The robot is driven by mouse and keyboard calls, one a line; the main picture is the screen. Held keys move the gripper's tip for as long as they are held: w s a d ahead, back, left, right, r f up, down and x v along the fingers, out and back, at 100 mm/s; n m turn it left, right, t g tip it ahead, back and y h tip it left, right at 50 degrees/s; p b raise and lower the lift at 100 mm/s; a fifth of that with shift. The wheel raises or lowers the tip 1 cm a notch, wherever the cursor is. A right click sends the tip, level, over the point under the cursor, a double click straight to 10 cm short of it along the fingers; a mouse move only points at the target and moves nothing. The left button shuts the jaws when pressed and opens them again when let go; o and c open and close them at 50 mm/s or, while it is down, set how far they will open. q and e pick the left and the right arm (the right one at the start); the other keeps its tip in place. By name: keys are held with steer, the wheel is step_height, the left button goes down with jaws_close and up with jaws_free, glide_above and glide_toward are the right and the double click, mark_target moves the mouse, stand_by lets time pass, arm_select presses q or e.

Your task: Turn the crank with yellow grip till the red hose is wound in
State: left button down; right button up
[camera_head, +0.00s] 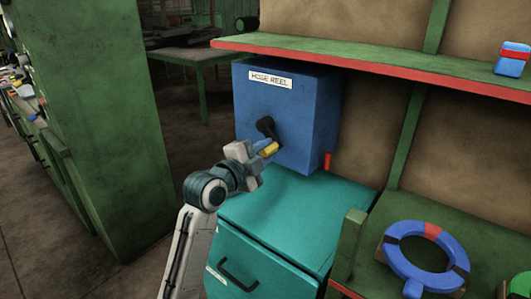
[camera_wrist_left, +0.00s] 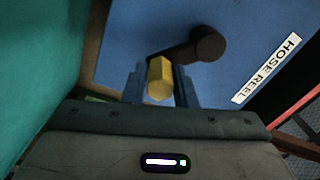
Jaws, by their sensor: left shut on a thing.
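The blue hose reel box (camera_head: 285,105) with a "HOSE REEL" label stands on a teal cabinet, under a green shelf. Its black crank (camera_head: 266,127) is on the front face, with the arm pointing down and slightly right to the yellow grip (camera_head: 271,148). My left gripper (camera_head: 267,147) is shut on the yellow grip. In the left wrist view the grip (camera_wrist_left: 160,79) sits between the two blue fingers, and the black crank (camera_wrist_left: 190,47) runs from it to its hub. A short red hose end (camera_head: 327,161) shows at the box's lower right side. My right gripper is not in view.
The teal cabinet (camera_head: 285,215) with a black handle is below the box. The green shelf (camera_head: 370,66) with a red edge overhangs it. A blue ring (camera_head: 398,268) lies on a lower green bench at right.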

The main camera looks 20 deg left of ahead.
arm_select(q)
steer(key=c, duration=1.2)
jaws_free()
steer(key=shift+o, duration=0.2)
steer(key=shift+s, duration=0.1)
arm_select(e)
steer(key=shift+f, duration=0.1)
arm_select(q)
steer(key=b+v, duration=0.1)
steer(key=v, duration=0.9)
steer(key=shift+s+b, duration=0.3)
steer(key=shift+b, duration=0.05)
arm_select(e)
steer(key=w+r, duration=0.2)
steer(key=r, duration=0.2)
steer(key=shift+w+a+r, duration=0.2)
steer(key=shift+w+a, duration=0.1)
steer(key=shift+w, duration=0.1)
arm_select(q)
steer(key=shift+a, duration=0.1)
